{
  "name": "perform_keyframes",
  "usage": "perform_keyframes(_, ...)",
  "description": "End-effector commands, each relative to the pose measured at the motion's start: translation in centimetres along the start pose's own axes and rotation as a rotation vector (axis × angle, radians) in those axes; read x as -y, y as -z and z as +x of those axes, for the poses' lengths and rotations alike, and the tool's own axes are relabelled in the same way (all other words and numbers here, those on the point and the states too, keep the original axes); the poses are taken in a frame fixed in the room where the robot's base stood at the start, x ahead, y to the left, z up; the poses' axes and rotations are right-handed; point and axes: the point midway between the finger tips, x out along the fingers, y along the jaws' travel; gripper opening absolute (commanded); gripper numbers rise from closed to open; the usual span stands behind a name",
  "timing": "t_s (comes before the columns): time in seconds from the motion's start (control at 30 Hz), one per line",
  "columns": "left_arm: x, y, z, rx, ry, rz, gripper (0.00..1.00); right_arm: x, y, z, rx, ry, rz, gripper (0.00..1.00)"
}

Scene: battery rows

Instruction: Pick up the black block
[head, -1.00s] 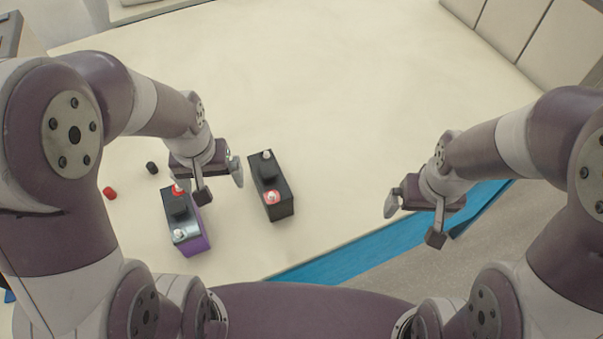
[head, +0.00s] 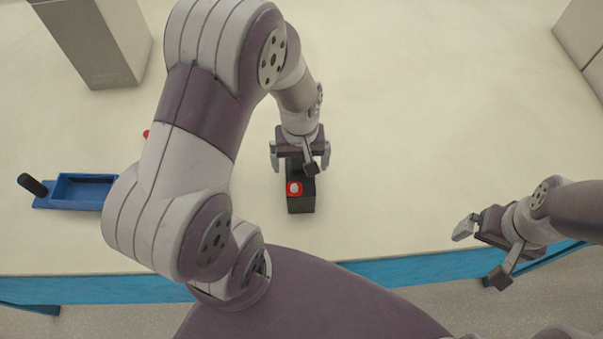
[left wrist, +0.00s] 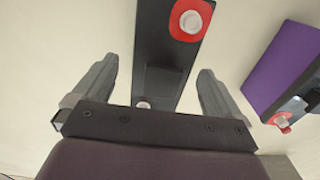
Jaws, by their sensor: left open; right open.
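The black block (head: 301,203) stands on the table near its front edge in the head view. It is a black battery with a red-ringed silver terminal on its top. It also shows in the left wrist view (left wrist: 165,45), between and beyond the fingers, with a second silver terminal near the gripper. My left gripper (head: 304,160) is open above the far part of the block, its fingers on either side of it. I cannot tell whether they touch it. My right gripper (head: 485,250) is open and empty near the table's front edge at the right.
A purple battery (left wrist: 283,65) stands beside the black block in the left wrist view; my left arm hides it in the head view. A blue tray (head: 84,207) lies at the left, and a grey box (head: 95,50) stands behind. The table's right-hand middle is clear.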

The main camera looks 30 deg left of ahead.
Motion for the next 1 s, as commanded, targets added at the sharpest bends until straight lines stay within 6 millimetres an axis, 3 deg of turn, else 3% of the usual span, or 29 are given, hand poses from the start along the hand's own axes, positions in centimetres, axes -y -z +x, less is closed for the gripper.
perform_keyframes(0.17, -0.1, -0.2, 2.6, 0.002, 0.001, 0.001, 0.99, 0.0, 0.0, 0.0, 0.000, 0.000, 0.000, 0.99)
perform_keyframes(0.4, -0.1, -0.1, 2.8, 0.000, 0.000, 0.001, 0.96, 0.0, 0.0, 0.0, 0.000, 0.000, 0.000, 0.99)
perform_keyframes(0.7, -0.1, -0.1, 2.8, 0.000, 0.000, 0.001, 0.00, 0.0, 0.0, 0.0, 0.000, 0.000, 0.000, 0.99)
perform_keyframes(1.0, -0.2, 0.0, 2.5, -0.004, -0.002, 0.001, 0.00, 0.0, 0.0, 0.0, 0.000, 0.000, 0.000, 0.99)
